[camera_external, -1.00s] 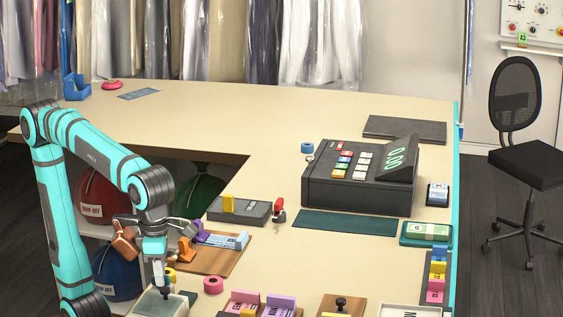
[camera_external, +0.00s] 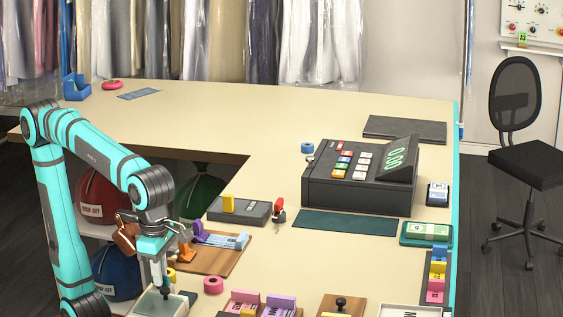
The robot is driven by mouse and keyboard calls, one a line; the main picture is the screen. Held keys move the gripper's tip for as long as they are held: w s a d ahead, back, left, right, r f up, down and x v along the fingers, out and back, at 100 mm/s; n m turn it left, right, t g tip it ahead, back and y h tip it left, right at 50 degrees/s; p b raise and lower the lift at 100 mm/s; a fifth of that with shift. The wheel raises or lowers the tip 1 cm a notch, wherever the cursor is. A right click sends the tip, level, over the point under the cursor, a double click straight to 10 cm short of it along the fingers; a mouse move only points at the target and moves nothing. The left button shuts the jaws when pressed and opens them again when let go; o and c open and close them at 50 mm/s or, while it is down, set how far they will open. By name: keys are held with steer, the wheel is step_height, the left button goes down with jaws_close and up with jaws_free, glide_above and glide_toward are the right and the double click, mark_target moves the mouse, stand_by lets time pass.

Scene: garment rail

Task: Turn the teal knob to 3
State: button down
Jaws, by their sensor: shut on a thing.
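My gripper (camera_external: 164,290) points straight down at the front left of the counter. Its fingertips meet a small dark part on top of a low box with a grey-green top (camera_external: 145,304). The fingers are closed together there. The teal knob itself cannot be made out; the fingertips hide what they hold. No dial marks or numbers can be read at this size, so the knob's setting cannot be told.
A wooden board with purple and orange holders (camera_external: 215,262) stands close behind my gripper. A pink tape roll (camera_external: 213,285) and a yellow one lie beside the box. A cash register (camera_external: 330,190) stands further right.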

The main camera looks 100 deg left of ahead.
steer(key=shift+r, duration=0.1)
steer(key=c, duration=1.4)
jaws_free()
step_height(320, 180, up, 17)
steer(key=shift+r, duration=0.15)
